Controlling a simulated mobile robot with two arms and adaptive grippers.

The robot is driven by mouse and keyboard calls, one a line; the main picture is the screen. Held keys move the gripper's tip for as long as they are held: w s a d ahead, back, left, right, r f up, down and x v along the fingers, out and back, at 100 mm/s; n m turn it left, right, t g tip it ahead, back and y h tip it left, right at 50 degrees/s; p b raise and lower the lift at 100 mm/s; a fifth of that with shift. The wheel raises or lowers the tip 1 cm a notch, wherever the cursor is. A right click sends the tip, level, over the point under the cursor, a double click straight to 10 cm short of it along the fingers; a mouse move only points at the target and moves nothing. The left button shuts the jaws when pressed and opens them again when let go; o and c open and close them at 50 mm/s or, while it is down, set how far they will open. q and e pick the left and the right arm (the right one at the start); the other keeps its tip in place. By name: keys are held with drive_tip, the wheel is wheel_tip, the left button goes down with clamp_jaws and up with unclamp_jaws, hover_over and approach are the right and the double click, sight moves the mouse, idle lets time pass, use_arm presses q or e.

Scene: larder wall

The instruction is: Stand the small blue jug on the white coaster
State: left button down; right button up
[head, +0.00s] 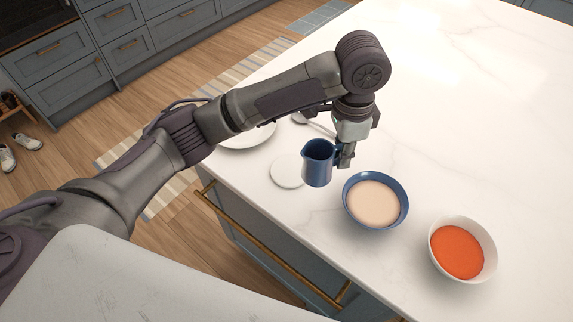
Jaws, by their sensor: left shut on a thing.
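The small blue jug (317,165) is upright, with its open mouth facing up. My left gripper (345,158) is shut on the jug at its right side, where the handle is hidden. The white coaster (287,172) is a flat round disc on the counter, just left of the jug. The jug covers part of the coaster's right edge in the head view. I cannot tell whether the jug is touching the counter or held a little above it. My right gripper is not in view.
A blue bowl of cream-coloured food (373,202) stands close to the right of the jug. A white bowl of orange food (461,249) is farther right. A white plate (248,137) and a spoon (301,118) lie behind the coaster. The counter (470,120) is clear at the back right.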

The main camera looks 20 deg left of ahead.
use_arm(q)
drive_tip(key=w+a+f+p, duration=0.1)
drive_tip(key=w+a+f, duration=0.1)
drive_tip(key=f, duration=0.1)
drive_tip(key=w+a+f+m+p, duration=0.1)
drive_tip(key=a+f, duration=0.2)
drive_tip(key=w+a+f+m+p, duration=0.1)
drive_tip(key=w+a+f+p, duration=0.1)
drive_tip(key=f, duration=0.2)
drive_tip(key=shift+w+a, duration=0.15)
drive_tip(key=shift+w, duration=0.2)
drive_tip(key=shift+f, duration=0.2)
drive_tip(key=c, duration=1.2)
unclamp_jaws()
drive_tip(key=shift+f, duration=0.15)
wheel_tip(320, 180, up, 12)
drive_tip(key=b, duration=0.3)
drive_tip(key=shift+w, duration=0.15)
